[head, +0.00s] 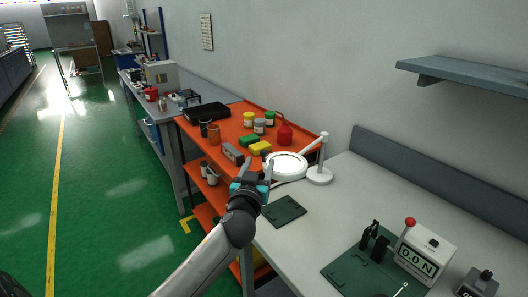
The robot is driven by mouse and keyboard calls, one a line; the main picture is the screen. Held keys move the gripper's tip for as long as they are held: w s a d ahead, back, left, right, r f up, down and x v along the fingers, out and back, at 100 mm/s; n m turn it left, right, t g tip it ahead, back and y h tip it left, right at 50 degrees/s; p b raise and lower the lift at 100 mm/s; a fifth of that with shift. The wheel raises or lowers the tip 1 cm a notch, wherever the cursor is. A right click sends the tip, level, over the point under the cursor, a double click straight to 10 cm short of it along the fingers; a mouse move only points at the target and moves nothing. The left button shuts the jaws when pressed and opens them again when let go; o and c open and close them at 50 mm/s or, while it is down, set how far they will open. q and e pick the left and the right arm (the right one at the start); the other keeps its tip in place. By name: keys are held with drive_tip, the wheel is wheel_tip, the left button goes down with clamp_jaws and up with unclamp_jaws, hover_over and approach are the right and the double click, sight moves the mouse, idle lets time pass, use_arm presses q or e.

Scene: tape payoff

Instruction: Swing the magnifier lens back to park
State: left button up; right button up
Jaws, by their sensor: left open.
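The magnifier has a round white-rimmed lens (286,165) on a white arm, carried by a white post (323,153) with a round base (319,176) on the grey bench. The lens hangs near the bench's left end, next to the orange shelf unit. My left gripper (256,166) is open, with its fingers pointing away from me, just left of the lens. The right fingertip overlaps or nearly meets the lens's left rim in the picture; I cannot tell whether they touch. Nothing shows between the fingers. My right gripper is not in view.
A dark green mat (284,211) lies on the bench below the lens. Another green mat (348,274) bears black fixtures, beside a white force display (426,252) with a red knob. The orange shelf (227,132) holds jars, blocks and a red bottle (285,134). A wall shelf (460,75) overhangs at right.

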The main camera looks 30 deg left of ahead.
sight(263, 154)
use_arm(q)
drive_tip(key=shift+x, duration=3.7)
clamp_jaws()
